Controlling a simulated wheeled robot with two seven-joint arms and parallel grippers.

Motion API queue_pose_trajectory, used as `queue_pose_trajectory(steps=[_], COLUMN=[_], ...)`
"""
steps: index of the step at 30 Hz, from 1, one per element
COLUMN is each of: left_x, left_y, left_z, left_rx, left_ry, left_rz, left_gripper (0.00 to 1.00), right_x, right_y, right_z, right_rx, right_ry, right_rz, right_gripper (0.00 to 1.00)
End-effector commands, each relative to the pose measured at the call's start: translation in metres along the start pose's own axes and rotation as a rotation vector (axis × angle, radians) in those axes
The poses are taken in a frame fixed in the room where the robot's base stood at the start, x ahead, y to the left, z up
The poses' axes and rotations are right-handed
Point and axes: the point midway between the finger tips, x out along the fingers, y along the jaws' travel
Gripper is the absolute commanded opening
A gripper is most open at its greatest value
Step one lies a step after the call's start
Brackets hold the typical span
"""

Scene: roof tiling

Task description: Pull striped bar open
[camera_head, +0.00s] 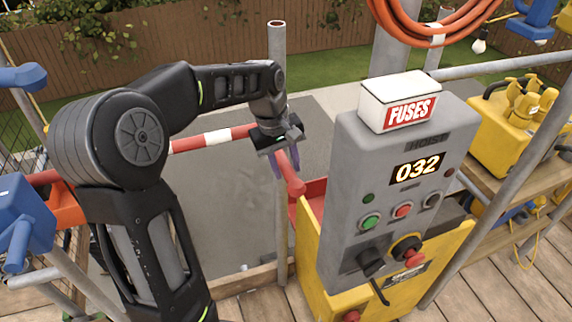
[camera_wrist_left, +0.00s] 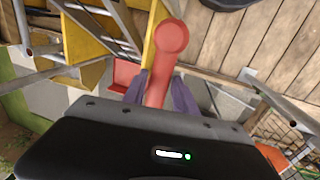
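The striped bar (camera_head: 205,139) is red and white and runs from the left to a rounded red end (camera_head: 293,187) beside the grey upright pole. In the left wrist view its red end (camera_wrist_left: 172,42) points up, away from the gripper. My left gripper (camera_head: 283,168) is at this end, its purple fingers on either side of the bar. The gap beside the bar looks narrow; I cannot tell whether both fingers press on it. The gripper body hides part of the bar. My right gripper is not in view.
A grey hoist control box (camera_head: 395,190) with a fuses box (camera_head: 398,100) on top stands just right of the bar's end. A yellow panel (camera_head: 310,250) is below. The grey pole (camera_head: 277,60) rises close behind my gripper. Paved ground lies beyond the bar.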

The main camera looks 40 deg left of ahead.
Motion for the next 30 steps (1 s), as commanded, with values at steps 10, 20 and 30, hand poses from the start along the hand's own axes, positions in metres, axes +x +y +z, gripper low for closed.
queue_pose_trajectory(steps=[10,20,30], left_x=[-0.0003,-0.0004,-0.0005], left_y=[0.0001,0.0001,0.0002], left_z=[-0.0001,-0.0001,-0.0001], left_rx=[0.0,0.0,0.0], left_ry=[0.0,0.0,0.0], left_rz=[0.0,0.0,0.001], left_gripper=[0.04,0.0,0.0], right_x=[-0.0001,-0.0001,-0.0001], right_y=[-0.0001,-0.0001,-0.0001], right_z=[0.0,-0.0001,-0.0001], right_rx=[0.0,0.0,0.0], right_ry=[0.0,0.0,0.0], right_rz=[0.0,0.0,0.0], right_gripper=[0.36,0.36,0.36])
